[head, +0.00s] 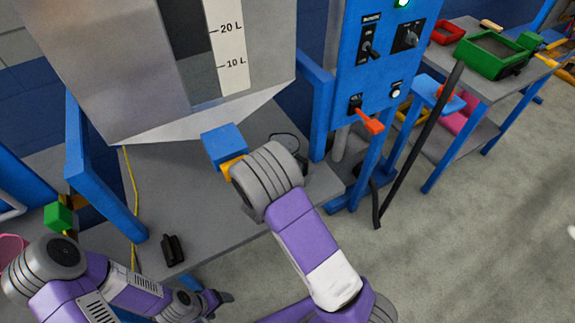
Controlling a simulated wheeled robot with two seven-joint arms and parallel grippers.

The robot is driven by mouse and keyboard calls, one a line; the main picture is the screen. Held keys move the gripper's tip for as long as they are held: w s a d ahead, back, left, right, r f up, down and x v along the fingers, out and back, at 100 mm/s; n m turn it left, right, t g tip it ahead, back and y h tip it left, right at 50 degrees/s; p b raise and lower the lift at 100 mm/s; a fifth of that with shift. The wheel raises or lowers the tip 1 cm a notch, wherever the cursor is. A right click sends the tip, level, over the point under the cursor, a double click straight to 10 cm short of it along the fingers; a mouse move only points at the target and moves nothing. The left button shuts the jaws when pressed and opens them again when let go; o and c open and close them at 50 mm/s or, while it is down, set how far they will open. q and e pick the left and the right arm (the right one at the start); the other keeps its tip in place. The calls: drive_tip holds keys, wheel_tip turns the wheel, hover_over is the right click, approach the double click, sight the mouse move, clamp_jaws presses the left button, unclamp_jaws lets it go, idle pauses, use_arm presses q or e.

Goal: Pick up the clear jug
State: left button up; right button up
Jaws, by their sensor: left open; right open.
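I cannot make out the clear jug with certainty. A thin dark curved outline (291,138) shows on the grey table just behind my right arm, and I cannot tell if it is the jug's rim. My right arm reaches over the table below the tank's spout, and its large grey joint hides what lies behind it. My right gripper is hidden behind that arm. My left gripper (217,299) is low in the view, in front of the table's near edge. It is open, and I see nothing in it.
A grey tank (110,65) with a litre scale (228,45) hangs above the grey table (185,200). A blue block (224,142) sits under it. A small black object (173,250) lies near the front edge. A blue control panel (383,60) stands right, with a black pole (420,145) beside it.

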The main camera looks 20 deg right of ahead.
drive_tip(key=x, duration=0.2)
drive_tip(key=shift+w+d+f, duration=0.1)
drive_tip(key=shift+d, duration=0.15)
drive_tip(key=shift+c, duration=0.4)
clamp_jaws()
